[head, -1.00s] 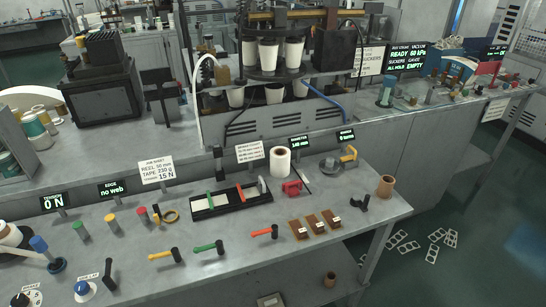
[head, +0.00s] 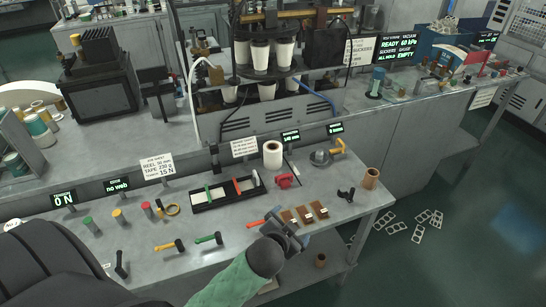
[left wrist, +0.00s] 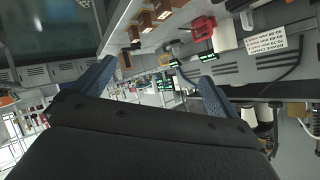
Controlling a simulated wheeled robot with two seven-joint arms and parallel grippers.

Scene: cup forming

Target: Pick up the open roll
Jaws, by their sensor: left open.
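The white roll (head: 272,155) stands upright on the bench behind the red tool, right of the black tray. It also shows in the left wrist view (left wrist: 225,35), at the upper right. My left gripper (head: 291,233) is over the front of the bench near the brown blocks, well in front of the roll and apart from it. In the left wrist view its two fingers (left wrist: 157,72) are spread with nothing between them. My right gripper is not in view.
Brown blocks (head: 303,213) lie beside my left gripper. A red tool (head: 285,181) sits just in front of the roll, with a black tray (head: 215,199) to its left. A tape dispenser (head: 321,157) and a brown cup (head: 371,178) stand to the right.

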